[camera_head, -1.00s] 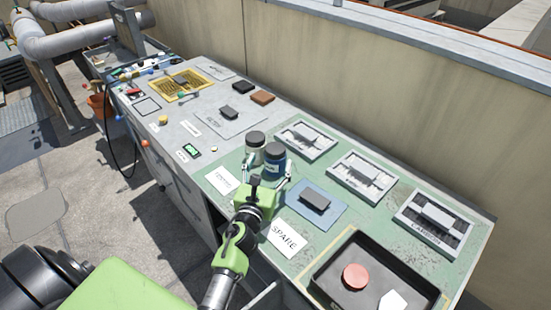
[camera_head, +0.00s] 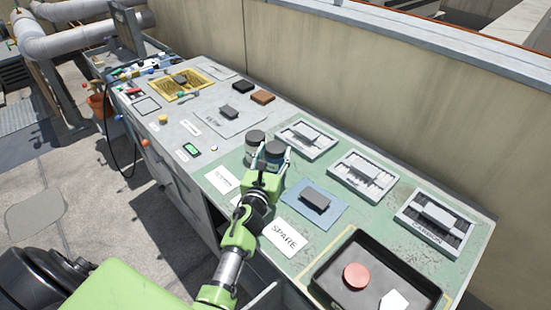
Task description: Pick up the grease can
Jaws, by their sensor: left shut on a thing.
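Two small cans with dark lids stand close together on the green part of the bench. I cannot read which is labelled grease. My right gripper is not in view.
A blue mat (camera_head: 315,204) with a dark block lies to the right of the gripper. Several grey trays, one being a tray marked carbon (camera_head: 436,222), line the back. A black tray (camera_head: 330,279) holds a red disc at the front right. A wall (camera_head: 400,120) stands behind.

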